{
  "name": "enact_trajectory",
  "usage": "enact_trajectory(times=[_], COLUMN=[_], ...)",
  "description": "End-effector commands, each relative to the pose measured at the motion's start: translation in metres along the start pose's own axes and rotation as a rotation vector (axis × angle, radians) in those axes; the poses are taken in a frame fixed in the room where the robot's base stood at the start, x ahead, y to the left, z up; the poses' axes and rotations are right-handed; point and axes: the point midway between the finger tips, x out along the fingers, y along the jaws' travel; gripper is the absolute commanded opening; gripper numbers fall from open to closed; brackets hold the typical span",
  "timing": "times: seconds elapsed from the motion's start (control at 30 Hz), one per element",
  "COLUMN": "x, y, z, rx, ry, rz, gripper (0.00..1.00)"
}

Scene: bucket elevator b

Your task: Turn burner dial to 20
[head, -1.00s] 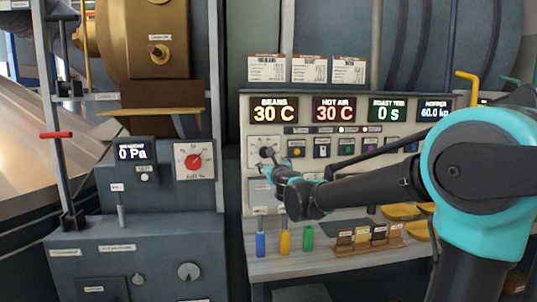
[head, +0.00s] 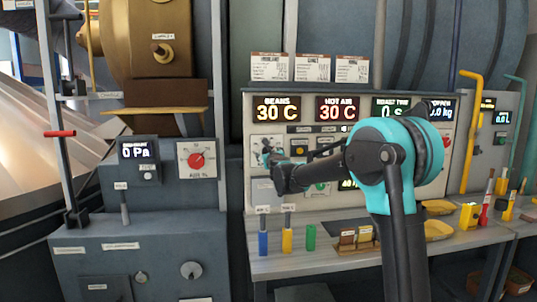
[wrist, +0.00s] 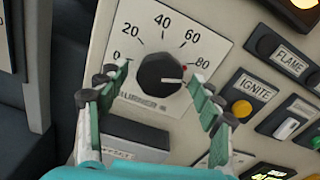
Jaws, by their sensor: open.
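The burner dial is a black round knob (wrist: 158,72) on a pale square plate marked 0, 20, 40, 60 and 80. Its white pointer line points right, just below the 80 mark and a small red dot. The label under it is partly covered. My gripper (wrist: 157,77) is open, with one green-padded finger left of the knob and one right of it. Gaps show at the sides; contact cannot be told. In the head view my gripper (head: 270,164) is at the panel's left, largely covering the dial.
Above, displays read beans (head: 277,109) 30 C and hot air 30 C. A red-knobbed air dial (head: 197,160) is on the left cabinet. Blue, yellow and green handled tools (head: 286,240) stand on the shelf below.

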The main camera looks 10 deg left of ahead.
Motion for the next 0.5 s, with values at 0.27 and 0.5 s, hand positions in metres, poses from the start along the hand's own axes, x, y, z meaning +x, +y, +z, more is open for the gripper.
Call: enact_trajectory(times=[0.27,0.5], x=[0.0048,0.0046], y=[0.0001,0.0002], z=[-0.0002,-0.0001], rx=[0.0,0.0], ry=[0.0,0.0], rz=[0.0,0.0], gripper=[0.66,0.48])
